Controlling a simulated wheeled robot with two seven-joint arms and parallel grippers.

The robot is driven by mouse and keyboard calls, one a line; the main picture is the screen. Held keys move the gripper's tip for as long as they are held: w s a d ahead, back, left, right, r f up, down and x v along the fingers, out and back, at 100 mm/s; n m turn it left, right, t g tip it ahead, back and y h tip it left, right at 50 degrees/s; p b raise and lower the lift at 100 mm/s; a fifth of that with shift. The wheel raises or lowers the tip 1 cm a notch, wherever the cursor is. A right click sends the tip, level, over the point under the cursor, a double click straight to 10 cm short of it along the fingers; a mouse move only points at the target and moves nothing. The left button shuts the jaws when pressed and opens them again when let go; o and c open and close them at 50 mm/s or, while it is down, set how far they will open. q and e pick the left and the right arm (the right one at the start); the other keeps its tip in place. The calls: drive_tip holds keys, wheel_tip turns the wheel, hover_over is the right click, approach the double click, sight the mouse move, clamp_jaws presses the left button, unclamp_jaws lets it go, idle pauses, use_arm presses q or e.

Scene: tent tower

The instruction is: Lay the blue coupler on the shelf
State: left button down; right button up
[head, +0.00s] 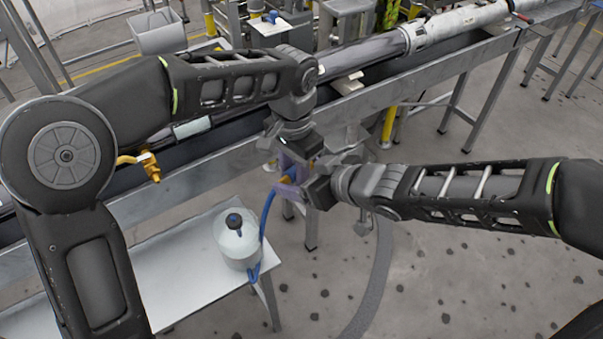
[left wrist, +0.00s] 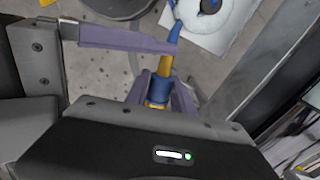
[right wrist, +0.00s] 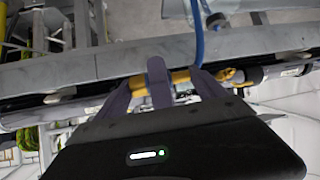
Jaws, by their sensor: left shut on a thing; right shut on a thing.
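The blue coupler (left wrist: 158,88) sits between the purple fingers of my left gripper (left wrist: 163,88), which is shut on it. A yellow hose end (left wrist: 165,65) with a blue hose (left wrist: 174,38) lies in line with it; whether they are joined I cannot tell. My right gripper (right wrist: 162,88) is shut on the yellow hose end, which also shows in the right wrist view (right wrist: 182,77). In the head view both grippers meet, left (head: 286,165) above right (head: 290,186), mostly hiding the parts. A white low shelf (head: 178,284) stands at lower left.
A yellow valve (head: 149,165) sticks out from the long metal rail (head: 215,162) behind. Open floor lies to the right.

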sight(294, 169)
drive_tip(key=c, duration=0.6)
use_arm(q)
drive_tip(key=c, duration=1)
unclamp_jaws()
wheel_tip(294, 169, up, 8)
drive_tip(key=shift+f, duration=0.2)
